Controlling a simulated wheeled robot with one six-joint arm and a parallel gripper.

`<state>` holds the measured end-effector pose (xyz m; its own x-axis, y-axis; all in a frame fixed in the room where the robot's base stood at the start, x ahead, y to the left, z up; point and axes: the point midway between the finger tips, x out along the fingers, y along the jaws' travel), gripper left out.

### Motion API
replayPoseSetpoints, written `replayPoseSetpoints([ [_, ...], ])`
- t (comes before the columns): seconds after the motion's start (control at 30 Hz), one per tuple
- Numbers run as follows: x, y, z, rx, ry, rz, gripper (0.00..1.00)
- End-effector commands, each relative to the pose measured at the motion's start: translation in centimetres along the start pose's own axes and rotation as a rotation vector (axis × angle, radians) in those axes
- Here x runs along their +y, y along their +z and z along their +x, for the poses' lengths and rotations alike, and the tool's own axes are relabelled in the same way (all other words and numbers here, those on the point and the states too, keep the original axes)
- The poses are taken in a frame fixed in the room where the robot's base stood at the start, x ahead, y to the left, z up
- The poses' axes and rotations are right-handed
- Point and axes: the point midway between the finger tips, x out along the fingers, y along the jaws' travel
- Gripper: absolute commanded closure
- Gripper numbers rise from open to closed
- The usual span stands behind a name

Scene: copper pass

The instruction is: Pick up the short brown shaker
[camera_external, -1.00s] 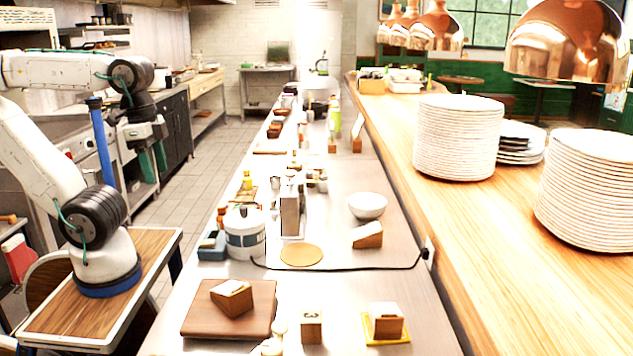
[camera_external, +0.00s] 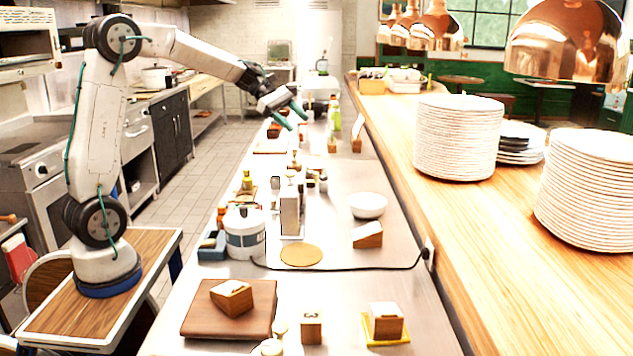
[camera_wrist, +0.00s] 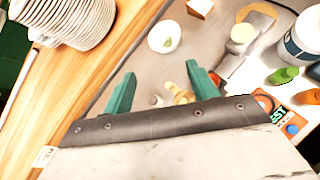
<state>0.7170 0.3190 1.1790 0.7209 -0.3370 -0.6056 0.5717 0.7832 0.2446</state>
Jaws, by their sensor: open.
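My gripper (camera_external: 296,117) is open and empty, held above the far part of the steel counter (camera_external: 350,285) in the external view. In the wrist view its two green fingers (camera_wrist: 160,72) are spread apart, with the counter below. In the external view several small brown and pale items (camera_external: 295,163) stand on the counter below the gripper, too small to tell apart.
A white bowl (camera_external: 368,205), a tall metal device (camera_external: 290,212) and a white-and-blue container (camera_external: 245,235) stand on the counter. Bottles (camera_wrist: 285,75) crowd the right in the wrist view. Plate stacks (camera_external: 458,140) stand on the wooden ledge (camera_external: 430,190). Copper lamps (camera_external: 568,40) hang above it.

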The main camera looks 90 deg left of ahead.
Motion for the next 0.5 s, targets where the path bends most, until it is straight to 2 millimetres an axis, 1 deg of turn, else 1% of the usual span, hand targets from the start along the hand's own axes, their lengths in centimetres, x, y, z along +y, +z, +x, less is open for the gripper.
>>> replayPoseSetpoints([
  [0.03,1.9,-1.9,-0.6,-0.014,0.037,-0.076,0.41],
  [0.1,4.0,-4.0,-1.4,-0.036,0.085,-0.169,0.41],
  [0.2,6.6,-6.7,-2.6,-0.068,0.145,-0.286,0.41],
  [0.37,9.9,-11.2,-4.6,-0.117,0.229,-0.451,0.41],
  [0.5,8.1,-15.8,-0.5,-0.118,0.222,-0.457,0.41],
])
